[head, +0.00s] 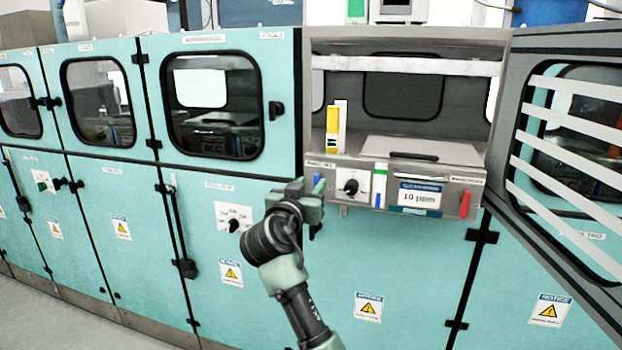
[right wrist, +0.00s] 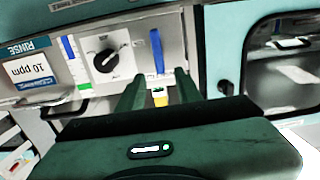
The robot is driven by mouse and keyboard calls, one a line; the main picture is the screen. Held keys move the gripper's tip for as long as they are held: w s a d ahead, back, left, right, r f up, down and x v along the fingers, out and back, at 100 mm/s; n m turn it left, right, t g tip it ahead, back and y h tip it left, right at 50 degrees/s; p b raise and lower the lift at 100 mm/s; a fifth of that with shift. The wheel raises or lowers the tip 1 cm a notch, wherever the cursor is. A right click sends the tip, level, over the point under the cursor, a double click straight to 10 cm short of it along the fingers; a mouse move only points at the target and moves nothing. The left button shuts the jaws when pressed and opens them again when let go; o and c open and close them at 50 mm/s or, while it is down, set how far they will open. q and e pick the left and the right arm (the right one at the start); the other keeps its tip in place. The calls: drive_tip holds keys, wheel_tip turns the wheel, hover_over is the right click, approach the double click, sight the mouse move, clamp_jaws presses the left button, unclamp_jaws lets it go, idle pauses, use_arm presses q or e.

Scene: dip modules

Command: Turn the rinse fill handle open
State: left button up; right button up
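The handle labels are too small to read. My right gripper (head: 318,205) is at the left-end blue handle, partly covering it. In the right wrist view, which looks upside down, this handle (right wrist: 157,50) lines up between the tips of my open right gripper (right wrist: 160,78); contact cannot be told. My left gripper is not in view.
The module's door (head: 560,130) stands open at the right. A yellow block (head: 332,127) stands inside. Closed teal cabinets (head: 100,200) extend left.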

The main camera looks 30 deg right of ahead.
sight(316, 179)
drive_tip(key=shift+p+x, duration=0.3)
drive_tip(key=shift+x, duration=1.6)
drive_tip(key=shift+f, duration=0.1)
clamp_jaws()
